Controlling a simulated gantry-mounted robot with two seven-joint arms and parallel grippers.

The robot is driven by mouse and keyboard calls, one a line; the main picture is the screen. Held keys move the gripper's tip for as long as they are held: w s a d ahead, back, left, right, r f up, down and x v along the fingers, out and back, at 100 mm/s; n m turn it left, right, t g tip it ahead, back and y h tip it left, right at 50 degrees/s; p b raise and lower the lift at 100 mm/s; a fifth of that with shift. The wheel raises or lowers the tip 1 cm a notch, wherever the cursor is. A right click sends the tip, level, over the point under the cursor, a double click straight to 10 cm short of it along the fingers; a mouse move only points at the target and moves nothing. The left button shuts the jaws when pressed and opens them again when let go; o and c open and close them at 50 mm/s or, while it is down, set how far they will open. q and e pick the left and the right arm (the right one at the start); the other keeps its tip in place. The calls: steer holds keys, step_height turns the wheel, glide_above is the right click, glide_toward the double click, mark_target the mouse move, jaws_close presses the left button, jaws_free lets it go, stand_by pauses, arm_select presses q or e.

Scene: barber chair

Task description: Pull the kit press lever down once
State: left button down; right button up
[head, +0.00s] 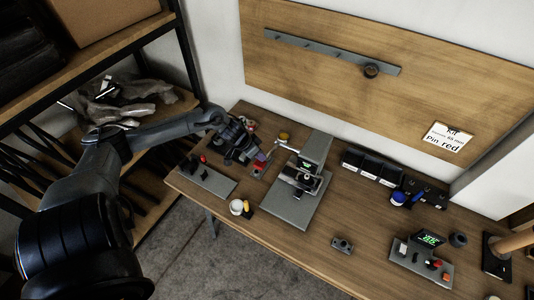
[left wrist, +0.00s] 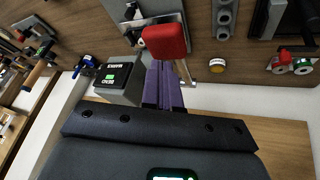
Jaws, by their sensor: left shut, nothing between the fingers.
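The kit press (head: 317,149) stands on a grey base plate (head: 292,210) on the bench. Its grey housing with a lit green display shows in the left wrist view (left wrist: 118,84). A thin metal lever comes off the press's left side and carries a red grip (head: 258,168), which looks large in the left wrist view (left wrist: 165,41). My left gripper (head: 262,157) has purple fingers, shut and empty, right at the red grip. In the left wrist view the grip covers the fingertips (left wrist: 165,62); I cannot tell whether they touch it. My right gripper is not in view.
A grey plate with small red and black parts (head: 206,178) lies left of the press. A white cup (head: 236,207) stands in front. Black bins (head: 373,167) and a display device (head: 422,255) are to the right.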

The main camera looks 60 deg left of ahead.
arm_select(q)
steer(key=shift+w+r+p, duration=0.1)
steer(key=shift+r+p, duration=0.4)
steer(key=shift+p, duration=0.05)
steer(key=r+p, duration=0.1)
steer(key=w+r+p, duration=0.1)
steer(key=r+p, duration=0.2)
steer(key=shift+w+a+r+p, duration=0.15)
steer(key=shift+a+r+p, duration=0.2)
steer(key=shift+a, duration=0.05)
stand_by(0.3)
